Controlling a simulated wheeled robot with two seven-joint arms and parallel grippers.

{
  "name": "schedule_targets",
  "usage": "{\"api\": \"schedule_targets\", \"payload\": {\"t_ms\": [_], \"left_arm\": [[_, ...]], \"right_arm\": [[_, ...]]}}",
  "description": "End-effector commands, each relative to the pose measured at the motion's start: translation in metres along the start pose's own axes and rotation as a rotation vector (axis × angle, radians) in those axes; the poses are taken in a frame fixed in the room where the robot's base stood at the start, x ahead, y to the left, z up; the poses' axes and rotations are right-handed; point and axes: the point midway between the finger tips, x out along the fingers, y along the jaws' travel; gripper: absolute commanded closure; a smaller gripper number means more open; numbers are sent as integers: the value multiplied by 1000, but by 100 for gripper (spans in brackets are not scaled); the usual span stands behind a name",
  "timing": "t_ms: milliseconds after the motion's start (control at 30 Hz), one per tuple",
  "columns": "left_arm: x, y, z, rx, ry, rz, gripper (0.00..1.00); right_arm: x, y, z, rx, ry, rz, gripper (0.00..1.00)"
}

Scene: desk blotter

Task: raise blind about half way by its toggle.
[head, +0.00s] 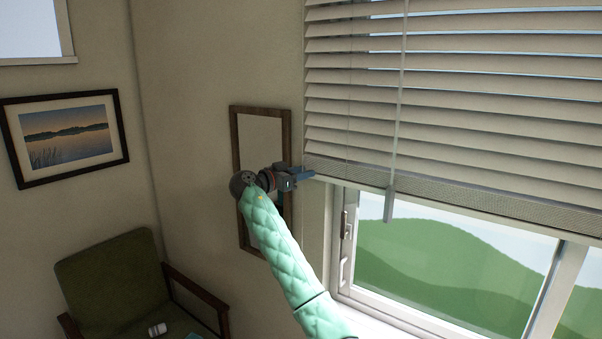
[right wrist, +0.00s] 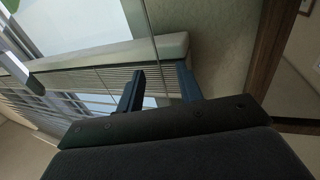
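The window blind (head: 450,105) hangs at the upper right of the head view, its bottom rail above the lower part of the window. Its grey toggle (head: 389,206) hangs on a pale cord in front of the bottom rail. My right gripper (head: 309,175) is by the blind's lower left corner, left of the toggle and apart from it. In the right wrist view the two fingers (right wrist: 160,70) stand apart with nothing held between them. The blind's slats (right wrist: 60,95) show beyond them. I cannot surely pick out the toggle there. My left gripper is out of view.
The window frame (head: 347,240) and its handle lie below the blind. A narrow framed panel (head: 247,225) hangs on the wall behind my right gripper. A green armchair (head: 110,275) and a framed picture (head: 65,135) are at the left.

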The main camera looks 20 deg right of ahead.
Motion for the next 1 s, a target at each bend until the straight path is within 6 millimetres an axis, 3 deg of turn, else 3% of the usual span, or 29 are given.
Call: {"api": "schedule_targets", "payload": {"t_ms": [33, 500, 1000], "left_arm": [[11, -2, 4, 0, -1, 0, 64], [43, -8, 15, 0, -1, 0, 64], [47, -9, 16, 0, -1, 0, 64]], "right_arm": [[-5, -1, 7, 2, -1, -2, 56], [-61, -1, 6, 3, -1, -4, 56], [-73, 0, 2, 2, 0, -2, 56]]}}
